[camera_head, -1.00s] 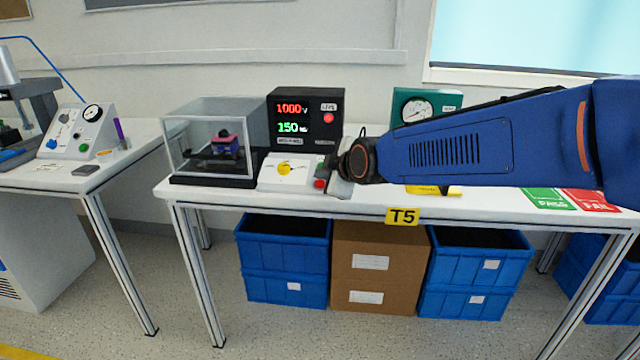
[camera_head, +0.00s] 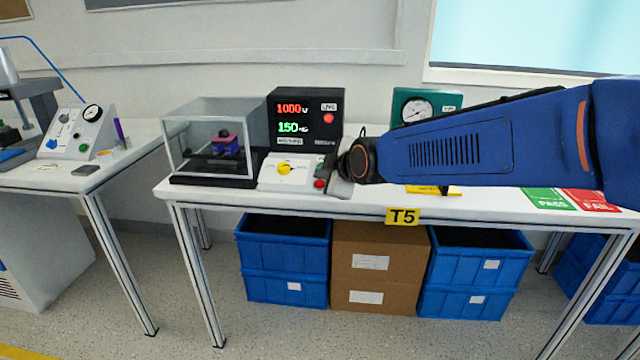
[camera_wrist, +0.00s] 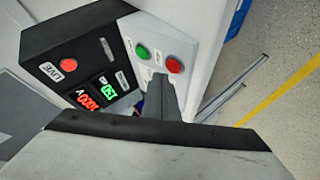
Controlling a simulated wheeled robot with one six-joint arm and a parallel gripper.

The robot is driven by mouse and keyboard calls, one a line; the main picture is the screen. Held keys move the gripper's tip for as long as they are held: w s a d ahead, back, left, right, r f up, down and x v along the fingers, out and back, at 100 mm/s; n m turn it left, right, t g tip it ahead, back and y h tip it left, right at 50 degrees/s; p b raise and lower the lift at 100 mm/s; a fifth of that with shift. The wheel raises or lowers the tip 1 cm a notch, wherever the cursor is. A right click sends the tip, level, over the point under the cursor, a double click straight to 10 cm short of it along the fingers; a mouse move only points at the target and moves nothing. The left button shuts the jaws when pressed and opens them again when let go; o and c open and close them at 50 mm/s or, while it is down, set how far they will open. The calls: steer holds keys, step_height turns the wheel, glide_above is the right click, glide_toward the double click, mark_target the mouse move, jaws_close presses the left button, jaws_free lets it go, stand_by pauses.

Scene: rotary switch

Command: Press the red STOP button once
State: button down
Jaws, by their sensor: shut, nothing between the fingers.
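The red button (camera_head: 320,183) is at the right end of the white switch box, near the bench's front edge. In the wrist view the red button (camera_wrist: 174,65) is round and fully visible, beside a green button (camera_wrist: 142,51). My gripper (camera_wrist: 163,98) is shut and empty, its dark fingers pointing toward the panel and ending close below the two buttons in the picture. In the head view my gripper (camera_head: 328,169) is small and dark just above the red button. I cannot tell whether it touches the panel. No lettering on the red button is readable.
The white switch box (camera_head: 270,181) carries a yellow knob (camera_head: 284,169). Behind stands a black meter (camera_head: 306,98) reading 1000 and 150, with a red LIVE lamp (camera_head: 328,118). A clear-walled case (camera_head: 190,150) is at left. A green gauge box (camera_head: 447,101) stands behind my arm.

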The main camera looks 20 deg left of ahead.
steer(key=shift+f, duration=0.1)
steer(key=shift+w+f, duration=0.15)
steer(key=shift+f, duration=0.15)
steer(key=shift+w+f, duration=0.1)
steer(key=shift+f, duration=0.3)
stand_by(1.0)
steer(key=shift+r, duration=0.1)
steer(key=shift+s+r, duration=0.25)
steer(key=shift+r, duration=0.45)
steer(key=shift+r, duration=0.1)
steer(key=r, duration=0.1)
steer(key=s+r, duration=0.1)
steer(key=r, duration=0.2)
steer(key=shift+s+d+r, duration=0.2)
steer(key=shift+s+r, duration=0.05)
steer(key=shift+r, duration=0.05)
stand_by(0.8)
